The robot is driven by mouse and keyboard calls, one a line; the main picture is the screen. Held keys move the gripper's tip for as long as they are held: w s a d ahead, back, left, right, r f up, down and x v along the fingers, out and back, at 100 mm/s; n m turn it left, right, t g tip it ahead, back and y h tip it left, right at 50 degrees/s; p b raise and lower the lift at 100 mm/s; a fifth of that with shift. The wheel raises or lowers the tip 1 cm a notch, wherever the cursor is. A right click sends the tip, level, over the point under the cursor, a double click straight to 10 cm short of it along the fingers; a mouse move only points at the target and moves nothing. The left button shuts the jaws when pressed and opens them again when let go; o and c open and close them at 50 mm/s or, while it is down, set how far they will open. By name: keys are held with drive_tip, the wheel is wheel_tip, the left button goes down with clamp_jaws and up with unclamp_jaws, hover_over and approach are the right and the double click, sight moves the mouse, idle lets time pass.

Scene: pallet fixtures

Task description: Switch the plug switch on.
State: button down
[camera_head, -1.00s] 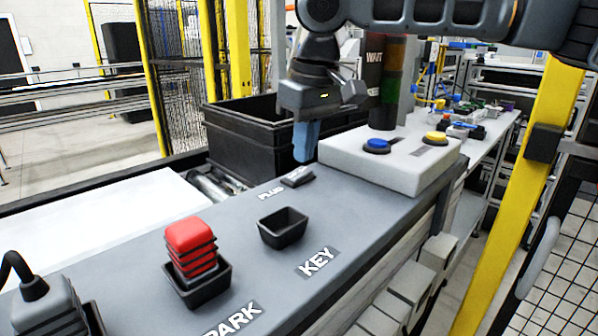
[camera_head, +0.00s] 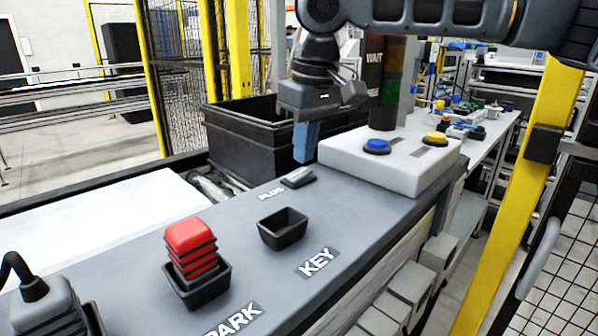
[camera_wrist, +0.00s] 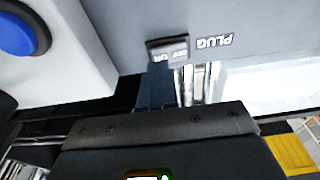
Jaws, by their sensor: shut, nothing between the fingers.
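The plug switch (camera_head: 298,178) is a small dark rocker on the grey panel, beside the "PLUG" label. In the wrist view the switch (camera_wrist: 168,48) shows small OFF and ON markings. My gripper (camera_head: 305,157) is shut and empty, with its blue fingers pointing down just behind the switch in the head view. In the wrist view the fingertips (camera_wrist: 159,70) sit right at the switch's lower edge, near the ON marking. I cannot tell whether they touch it, nor which way the rocker is tipped.
A white box (camera_head: 400,165) with blue and yellow buttons stands right of the switch. A black crate (camera_head: 240,145) is behind. Nearer on the grey panel (camera_head: 130,235) are an empty KEY holder (camera_head: 283,229) and a red ribbed block (camera_head: 190,248) in a black holder.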

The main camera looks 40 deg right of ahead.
sight(305, 170)
drive_tip(key=shift+f+b, duration=0.3)
drive_tip(key=shift+f, duration=0.5)
idle(1.0)
drive_tip(key=shift+r+p, duration=3.5)
